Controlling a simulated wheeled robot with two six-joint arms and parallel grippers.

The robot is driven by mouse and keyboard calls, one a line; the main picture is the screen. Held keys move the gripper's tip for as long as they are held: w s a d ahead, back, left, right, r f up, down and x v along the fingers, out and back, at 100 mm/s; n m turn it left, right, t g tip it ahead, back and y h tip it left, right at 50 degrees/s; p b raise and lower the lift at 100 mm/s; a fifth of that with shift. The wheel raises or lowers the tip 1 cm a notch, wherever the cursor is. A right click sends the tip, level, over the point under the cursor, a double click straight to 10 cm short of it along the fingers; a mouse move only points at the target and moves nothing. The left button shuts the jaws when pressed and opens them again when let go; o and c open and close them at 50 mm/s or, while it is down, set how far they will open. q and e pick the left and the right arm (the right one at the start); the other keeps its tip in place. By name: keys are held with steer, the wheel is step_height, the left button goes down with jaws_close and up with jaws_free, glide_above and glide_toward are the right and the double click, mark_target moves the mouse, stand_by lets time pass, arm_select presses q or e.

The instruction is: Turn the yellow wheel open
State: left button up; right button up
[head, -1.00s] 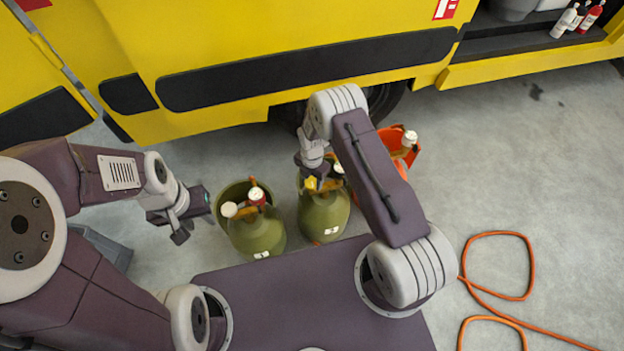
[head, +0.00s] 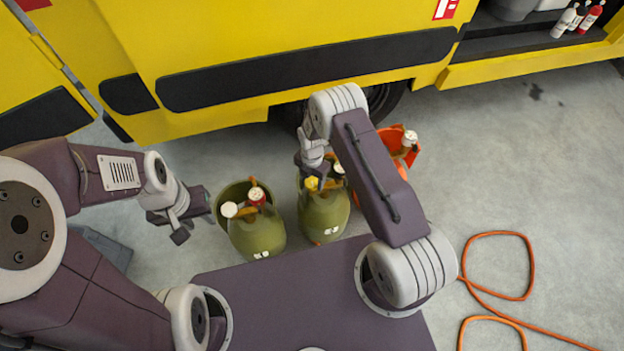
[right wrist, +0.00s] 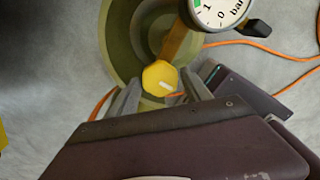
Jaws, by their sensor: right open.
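The yellow wheel (head: 311,183) sits on top of the right-hand green cylinder (head: 324,214), partly hidden by my right gripper (head: 315,178) in the head view. In the right wrist view the wheel (right wrist: 158,78) is a small yellow knob with a white mark. It lies between the two grey fingers of my right gripper (right wrist: 160,92), which is open around it. A round gauge (right wrist: 219,12) stands beside the wheel on the same cylinder. My left gripper (head: 194,218) is left of the other green cylinder (head: 257,234), apart from the wheel; its jaws are unclear.
An orange container (head: 413,148) stands behind my right arm. A yellow vehicle (head: 240,40) closes off the back. An orange hose (head: 530,262) lies on the floor at the right.

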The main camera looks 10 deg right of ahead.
mark_target(312, 181)
step_height(312, 181, up, 8)
steer(key=shift+r+p, duration=0.1)
steer(key=shift+p, duration=1)
steer(key=shift+r, duration=0.45)
